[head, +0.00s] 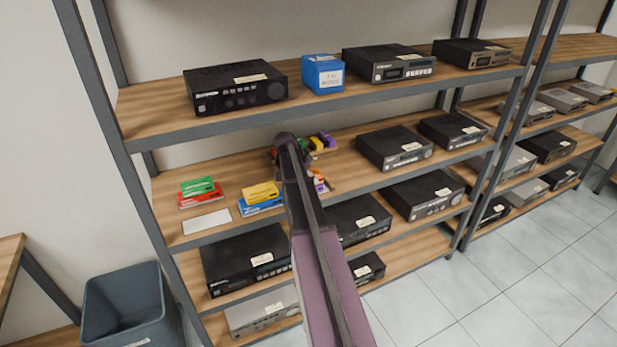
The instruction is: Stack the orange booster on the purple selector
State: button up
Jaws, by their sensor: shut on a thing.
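An orange piece (317,174), which looks like the orange booster, shows just right of my dark arm link on the middle shelf. A small purple patch (321,187) shows just below it and may be the purple selector. I cannot tell if the two touch. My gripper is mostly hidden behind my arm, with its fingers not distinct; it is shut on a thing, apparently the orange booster. Another purple piece (329,139) lies farther back beside a yellow one (316,143).
Green and red boxes (199,193), yellow and blue boxes (261,197) and a white card (207,221) lie on the left of the middle shelf. Black hifi units (394,147) stand right. The upper shelf (150,109) is overhead. A bin (125,305) stands on the floor.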

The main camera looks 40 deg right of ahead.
dwell(0.3)
jog(key=o, duration=1)
jog(key=shift+o, duration=0.2)
jog(key=shift+r, duration=0.2)
jog(key=shift+s+r+p, duration=0.1)
jog(key=shift+r+p, duration=1.8)
jog(key=shift+p, duration=0.25)
jog(key=shift+a, duration=0.15)
